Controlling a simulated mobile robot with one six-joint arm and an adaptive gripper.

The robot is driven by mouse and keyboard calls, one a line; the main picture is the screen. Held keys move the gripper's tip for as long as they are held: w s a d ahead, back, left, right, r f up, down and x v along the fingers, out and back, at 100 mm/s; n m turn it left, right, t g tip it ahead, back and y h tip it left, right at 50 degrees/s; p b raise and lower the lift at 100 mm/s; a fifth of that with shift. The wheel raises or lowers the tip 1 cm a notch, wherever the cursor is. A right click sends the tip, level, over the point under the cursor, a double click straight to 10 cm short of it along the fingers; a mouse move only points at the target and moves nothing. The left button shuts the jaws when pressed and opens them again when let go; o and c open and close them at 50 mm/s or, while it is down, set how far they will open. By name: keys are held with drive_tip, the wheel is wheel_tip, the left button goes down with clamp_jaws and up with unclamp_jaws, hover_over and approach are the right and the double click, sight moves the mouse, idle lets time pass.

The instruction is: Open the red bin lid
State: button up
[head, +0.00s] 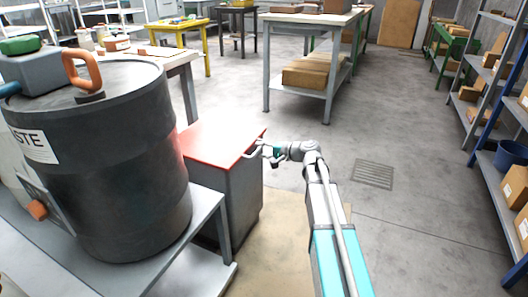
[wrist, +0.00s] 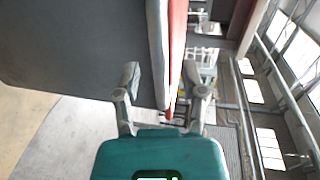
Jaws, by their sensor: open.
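The red bin lid (head: 218,141) lies flat and closed on a grey bin (head: 238,205), left of my gripper in the head view. My gripper (head: 257,152) is at the lid's right edge. In the wrist view, which is turned sideways, the lid shows as a thin red strip (wrist: 177,45) beside the grey bin wall (wrist: 75,45). My open gripper (wrist: 165,88) has one finger on the bin-wall side and the other on the lid side, with the edge between them. I cannot tell whether either finger touches it.
A black drum (head: 110,190) stands on a grey bench (head: 205,210) close left of the bin. A blue shelf (head: 490,185) with boxes is at the right. A workbench (head: 318,20) stands behind. The floor (head: 400,140) right of my arm is clear, with a drain grate (head: 373,174).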

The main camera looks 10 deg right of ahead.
drive_tip(key=shift+w+a+f, duration=0.1)
drive_tip(key=shift+w+a, duration=0.25)
drive_tip(key=shift+a, duration=0.15)
clamp_jaws()
